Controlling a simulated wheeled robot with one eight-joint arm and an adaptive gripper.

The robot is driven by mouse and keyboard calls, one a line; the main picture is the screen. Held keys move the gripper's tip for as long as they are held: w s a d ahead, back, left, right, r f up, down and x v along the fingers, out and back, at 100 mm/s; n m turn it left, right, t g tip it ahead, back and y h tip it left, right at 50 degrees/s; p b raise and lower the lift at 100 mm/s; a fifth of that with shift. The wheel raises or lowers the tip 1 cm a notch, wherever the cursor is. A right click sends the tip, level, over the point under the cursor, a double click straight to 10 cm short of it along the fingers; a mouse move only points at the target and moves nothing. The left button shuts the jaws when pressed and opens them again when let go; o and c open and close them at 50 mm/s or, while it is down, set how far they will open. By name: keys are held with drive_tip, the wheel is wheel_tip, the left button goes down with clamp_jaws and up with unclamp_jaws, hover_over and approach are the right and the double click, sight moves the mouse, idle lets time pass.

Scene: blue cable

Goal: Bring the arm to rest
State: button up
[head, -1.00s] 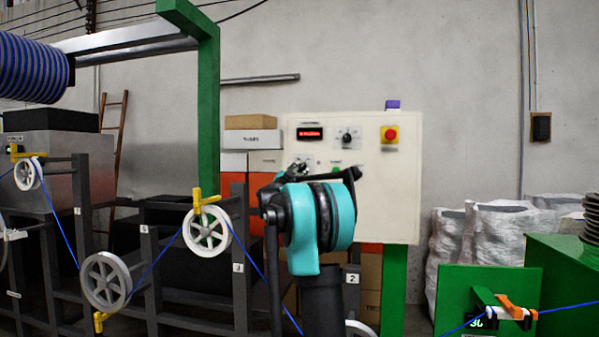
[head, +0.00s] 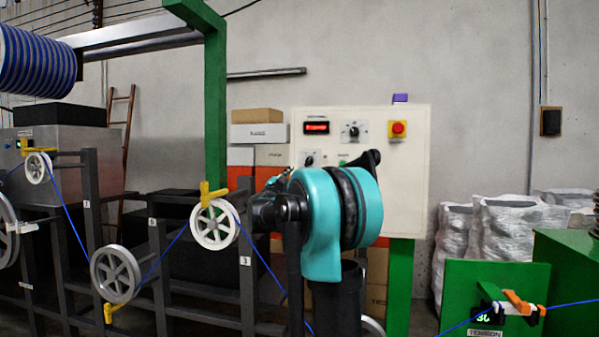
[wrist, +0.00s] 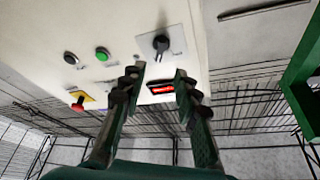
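My arm, teal and black, stands in front of the control panel (head: 408,180) in the head view and covers its lower left part. My gripper (wrist: 157,80) shows in the wrist view with its two dark fingers apart and nothing between them. Behind the fingers the panel shows a black knob (wrist: 161,44), a green button (wrist: 102,53), a red emergency button (wrist: 78,104) and a lit red display (wrist: 160,89). In the head view my gripper is hard to make out behind the teal arm link.
A blue cable (head: 72,217) runs over white and grey wheels (head: 214,224) on a dark frame at left. A green post (head: 214,110) stands behind. At right are a green box (head: 567,270), a tension unit (head: 490,310) and white sacks (head: 500,240).

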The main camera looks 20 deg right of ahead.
drive_tip(key=shift+s+a+f, duration=0.15)
drive_tip(key=shift+s+a, duration=0.15)
drive_tip(key=shift+a, duration=0.05)
